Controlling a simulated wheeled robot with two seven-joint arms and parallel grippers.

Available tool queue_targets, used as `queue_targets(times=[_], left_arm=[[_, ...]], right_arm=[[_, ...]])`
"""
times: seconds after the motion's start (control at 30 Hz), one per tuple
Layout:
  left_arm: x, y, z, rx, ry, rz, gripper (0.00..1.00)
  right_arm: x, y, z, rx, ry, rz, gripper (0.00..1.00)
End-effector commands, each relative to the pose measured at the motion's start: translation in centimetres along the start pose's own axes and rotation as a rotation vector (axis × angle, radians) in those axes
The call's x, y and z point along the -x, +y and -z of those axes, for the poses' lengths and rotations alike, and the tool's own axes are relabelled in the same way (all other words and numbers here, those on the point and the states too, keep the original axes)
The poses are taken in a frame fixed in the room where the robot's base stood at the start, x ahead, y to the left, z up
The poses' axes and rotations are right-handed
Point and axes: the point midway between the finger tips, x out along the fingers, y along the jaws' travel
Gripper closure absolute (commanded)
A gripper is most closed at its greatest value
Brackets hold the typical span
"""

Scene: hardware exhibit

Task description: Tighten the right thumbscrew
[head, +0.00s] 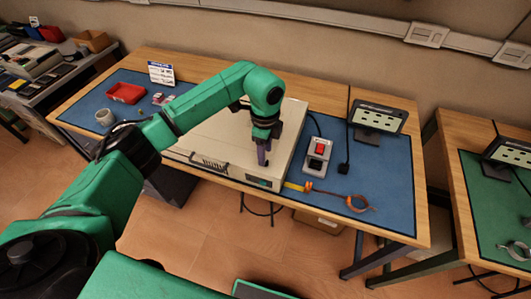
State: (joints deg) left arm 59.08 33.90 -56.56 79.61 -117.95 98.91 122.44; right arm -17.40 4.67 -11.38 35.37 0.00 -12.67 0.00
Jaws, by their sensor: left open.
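A beige metal case (213,127) lies on the blue mat in the middle of the table. Its front face carries a black handle (209,163) and a small green-lit panel at the right end. My left gripper (262,157) points down over the right part of the case, its fingers open. I cannot tell whether the fingertips touch the case. I cannot make out the right thumbscrew; it is too small or hidden by the gripper and arm. My right gripper is not in view.
A power box with a red switch (318,152), a tablet on a stand (379,117) and an orange strap (340,196) lie right of the case. A red tray (126,93), a round grey container (104,117) and a small sign (161,73) stand left.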

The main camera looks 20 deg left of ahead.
Motion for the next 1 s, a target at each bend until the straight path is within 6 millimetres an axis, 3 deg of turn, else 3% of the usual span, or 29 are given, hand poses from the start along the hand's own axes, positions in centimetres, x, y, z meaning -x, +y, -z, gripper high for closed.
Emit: queue_targets(times=[0.2,0.43,0.47,0.6,1.0], left_arm=[[-2.9,0.0,0.1,-0.001,0.001,0.000,0.44],[-3.2,0.0,0.1,-0.002,0.001,0.002,0.44],[-3.2,0.0,0.1,-0.002,0.001,0.002,0.48],[-3.1,0.0,0.1,-0.002,0.002,0.002,1.00],[-3.1,-0.1,0.1,-0.037,0.002,0.003,1.00]], right_arm=[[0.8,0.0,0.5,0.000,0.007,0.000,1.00],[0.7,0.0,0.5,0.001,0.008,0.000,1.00],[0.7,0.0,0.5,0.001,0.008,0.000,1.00],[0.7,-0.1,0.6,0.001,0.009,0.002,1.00],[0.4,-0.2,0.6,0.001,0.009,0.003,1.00]])
